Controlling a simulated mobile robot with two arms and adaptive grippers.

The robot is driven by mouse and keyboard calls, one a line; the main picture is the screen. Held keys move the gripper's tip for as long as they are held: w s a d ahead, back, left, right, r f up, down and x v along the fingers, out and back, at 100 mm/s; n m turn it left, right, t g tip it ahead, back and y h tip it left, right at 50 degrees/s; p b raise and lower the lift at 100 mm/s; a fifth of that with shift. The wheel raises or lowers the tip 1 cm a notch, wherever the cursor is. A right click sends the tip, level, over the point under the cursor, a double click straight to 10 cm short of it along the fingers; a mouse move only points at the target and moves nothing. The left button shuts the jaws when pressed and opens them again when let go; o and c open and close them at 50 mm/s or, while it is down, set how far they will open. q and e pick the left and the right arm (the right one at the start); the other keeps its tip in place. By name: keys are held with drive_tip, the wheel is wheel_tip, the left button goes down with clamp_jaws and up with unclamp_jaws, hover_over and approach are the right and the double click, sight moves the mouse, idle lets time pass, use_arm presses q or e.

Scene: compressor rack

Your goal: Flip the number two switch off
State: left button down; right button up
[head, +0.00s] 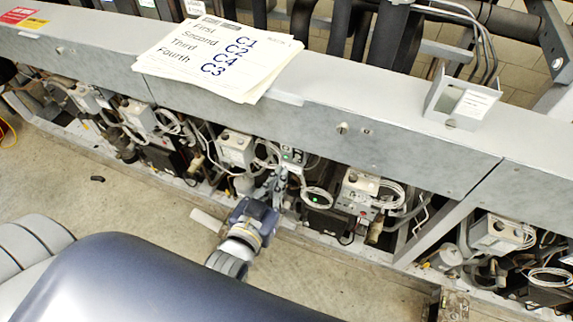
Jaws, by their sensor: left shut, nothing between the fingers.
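Several grey control boxes sit in a row under the rack's grey beam. The nearest ones are a box (236,147) just left of my left gripper and a box (357,190) to its right. The gripper is shut and empty, reaching up from below. I cannot tell whether it touches the panel. Switch levers and their numbers are too small to read, so I cannot tell which switch is number two. My right gripper is out of view.
A paper stack (216,58) on the grey beam (370,135) reads First C1, Second C2, Third C4, Fourth C3. A metal bracket (462,100) stands farther right. Looped cables (318,197) hang around the boxes. The concrete floor (110,190) in front is mostly clear.

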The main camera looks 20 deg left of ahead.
use_arm(q)
drive_tip(key=p, duration=0.2)
approach(293, 156)
drive_tip(key=w+d+r, duration=0.2)
drive_tip(key=w+r, duration=0.2)
drive_tip(key=w, duration=0.1)
drive_tip(key=shift+w+a+f, duration=0.15)
drive_tip(key=shift+w+f, duration=0.15)
drive_tip(key=shift+w, duration=0.3)
use_arm(e)
drive_tip(key=shift+a+r, duration=0.2)
drive_tip(key=shift+r, duration=1)
drive_tip(key=shift+f, duration=0.1)
